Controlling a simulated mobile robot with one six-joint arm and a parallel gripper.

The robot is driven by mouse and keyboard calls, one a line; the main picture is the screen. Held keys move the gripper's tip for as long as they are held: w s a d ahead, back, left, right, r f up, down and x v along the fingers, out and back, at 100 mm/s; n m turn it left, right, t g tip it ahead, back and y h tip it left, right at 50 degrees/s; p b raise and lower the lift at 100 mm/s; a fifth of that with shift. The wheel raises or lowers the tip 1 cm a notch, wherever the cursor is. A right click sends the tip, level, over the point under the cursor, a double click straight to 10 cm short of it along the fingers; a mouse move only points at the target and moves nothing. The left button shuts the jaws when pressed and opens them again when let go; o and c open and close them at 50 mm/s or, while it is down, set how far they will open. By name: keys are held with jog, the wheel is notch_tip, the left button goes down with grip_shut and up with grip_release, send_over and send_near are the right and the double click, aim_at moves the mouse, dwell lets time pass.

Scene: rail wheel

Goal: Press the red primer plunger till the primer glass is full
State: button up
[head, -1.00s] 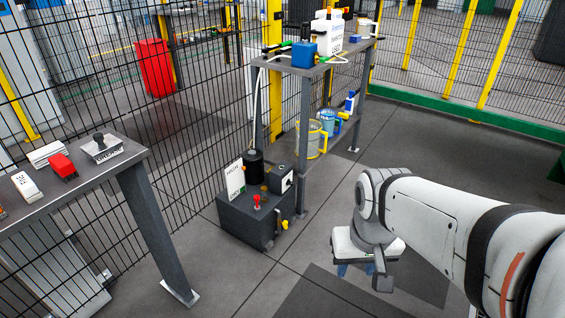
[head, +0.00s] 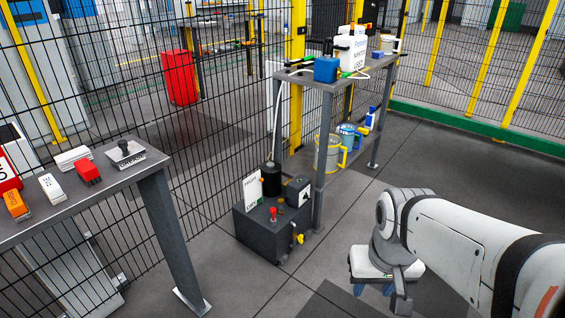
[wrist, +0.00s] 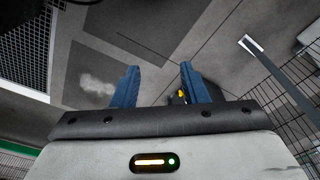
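The red primer plunger (head: 273,212) stands upright on top of a dark grey pump box (head: 262,240) on the floor, left of my arm in the head view. A small amber-brown part (head: 281,203) sits behind the plunger; I cannot tell whether it is the primer glass or how full it is. My gripper (wrist: 160,85) shows two blue fingers spread apart with nothing between them in the wrist view. In the head view my gripper (head: 375,289) hangs over the floor, right of the pump box and apart from it.
A shelf bench (head: 345,85) with bottles and buckets stands behind the box. Wire fence (head: 215,130) runs behind both. A yellow valve handle (head: 299,239) sticks out of the box's right side. Floor in front is open.

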jog(key=shift+c, duration=0.3)
grip_shut()
dwell(1.4)
